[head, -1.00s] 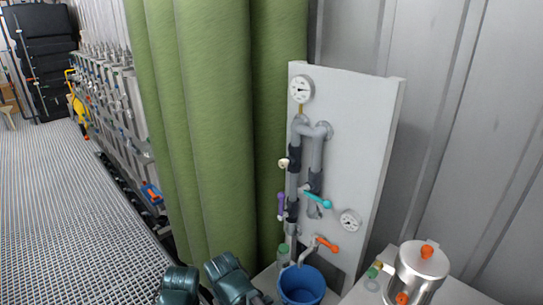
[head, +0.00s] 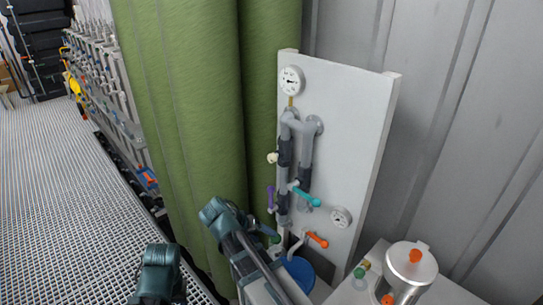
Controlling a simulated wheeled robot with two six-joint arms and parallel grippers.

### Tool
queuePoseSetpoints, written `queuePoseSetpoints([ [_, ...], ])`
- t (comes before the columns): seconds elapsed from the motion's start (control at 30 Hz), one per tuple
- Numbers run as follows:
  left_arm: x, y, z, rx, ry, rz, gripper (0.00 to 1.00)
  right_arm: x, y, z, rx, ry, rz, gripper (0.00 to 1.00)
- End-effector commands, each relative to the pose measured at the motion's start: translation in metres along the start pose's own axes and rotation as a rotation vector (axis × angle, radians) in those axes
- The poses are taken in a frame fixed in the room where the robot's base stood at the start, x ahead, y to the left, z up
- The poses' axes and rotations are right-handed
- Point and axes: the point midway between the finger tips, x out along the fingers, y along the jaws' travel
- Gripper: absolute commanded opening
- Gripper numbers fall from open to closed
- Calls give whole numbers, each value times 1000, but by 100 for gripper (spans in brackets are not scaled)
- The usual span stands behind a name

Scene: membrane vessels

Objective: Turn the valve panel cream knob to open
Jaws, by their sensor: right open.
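The cream knob (head: 272,158) is a small round knob on the left side of the grey piping on the white valve panel (head: 350,135). Its open or closed position is too small to read. My right arm rises from the bottom, its teal joint left of the panel. My right gripper (head: 262,231) is small and dark, partly hidden by my arm, near the panel's lower left. It is open, below the cream knob and apart from it. Only a teal part of my left arm shows at the bottom; the left gripper is out of view.
Other handles on the panel are a purple lever (head: 270,198), a teal lever (head: 306,197) and an orange lever (head: 317,240). A blue bucket (head: 299,272) stands below. A metal pot (head: 410,268) is at right.

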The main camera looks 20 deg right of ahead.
Motion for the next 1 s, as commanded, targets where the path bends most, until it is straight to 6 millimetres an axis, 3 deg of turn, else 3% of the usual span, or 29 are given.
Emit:
queuePoseSetpoints([
  [0.17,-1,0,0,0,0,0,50,-28,13,-52,201,212,206,67],
  [0.3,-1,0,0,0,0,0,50,-73,20,-95,399,472,340,67],
  [0.5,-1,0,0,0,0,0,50,-130,21,-126,585,756,406,67],
  [0.6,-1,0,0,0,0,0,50,-144,21,-132,628,828,412,67],
  [0.77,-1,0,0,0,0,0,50,-151,22,-134,648,859,414,67],
  [1.0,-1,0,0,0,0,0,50,-138,34,-144,648,855,417,67],
])
